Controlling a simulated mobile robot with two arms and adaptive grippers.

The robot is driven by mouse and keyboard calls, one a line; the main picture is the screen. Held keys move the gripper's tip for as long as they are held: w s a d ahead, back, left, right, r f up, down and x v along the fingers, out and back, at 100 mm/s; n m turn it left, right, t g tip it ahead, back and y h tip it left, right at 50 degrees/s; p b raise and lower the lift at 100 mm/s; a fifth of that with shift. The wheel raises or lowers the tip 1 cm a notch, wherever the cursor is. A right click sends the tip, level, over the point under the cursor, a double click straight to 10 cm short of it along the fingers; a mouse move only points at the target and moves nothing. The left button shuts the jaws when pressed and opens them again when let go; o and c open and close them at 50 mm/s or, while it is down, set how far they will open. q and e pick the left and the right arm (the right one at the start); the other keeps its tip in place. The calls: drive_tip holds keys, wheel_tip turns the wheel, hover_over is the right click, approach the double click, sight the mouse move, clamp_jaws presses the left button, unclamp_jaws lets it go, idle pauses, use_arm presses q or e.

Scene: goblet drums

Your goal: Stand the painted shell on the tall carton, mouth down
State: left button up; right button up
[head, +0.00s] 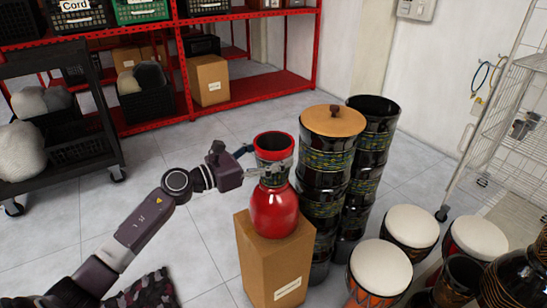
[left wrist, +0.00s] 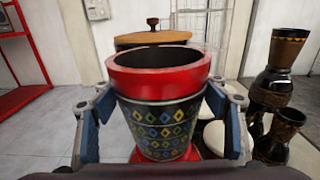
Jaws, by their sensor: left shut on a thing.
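The painted shell (head: 274,212) is a glossy red goblet with a dark, diamond-patterned upper part and a red rim. It is upright, its round red bowl lowest and its narrower open end facing up. The tall carton (head: 262,268) is brown with a white label. The bowl is at the carton's top; I cannot tell whether it rests fully. My left gripper (head: 268,172) is shut on the shell's patterned part. In the left wrist view the shell (left wrist: 160,75) stands between the two fingers, its underside hidden. My right gripper is not in view.
Stacked black patterned drums (head: 327,170), topped by a wooden lid (head: 333,121), stand close right of the carton. White-headed drums (head: 380,268) fill the lower right. A black cart (head: 95,95) and red shelving (head: 255,92) stand behind left.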

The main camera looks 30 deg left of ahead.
use_arm(q)
drive_tip(key=shift+f, duration=0.15)
drive_tip(key=o, duration=2.1)
drive_tip(key=shift+f, duration=0.1)
drive_tip(key=shift+c, duration=0.2)
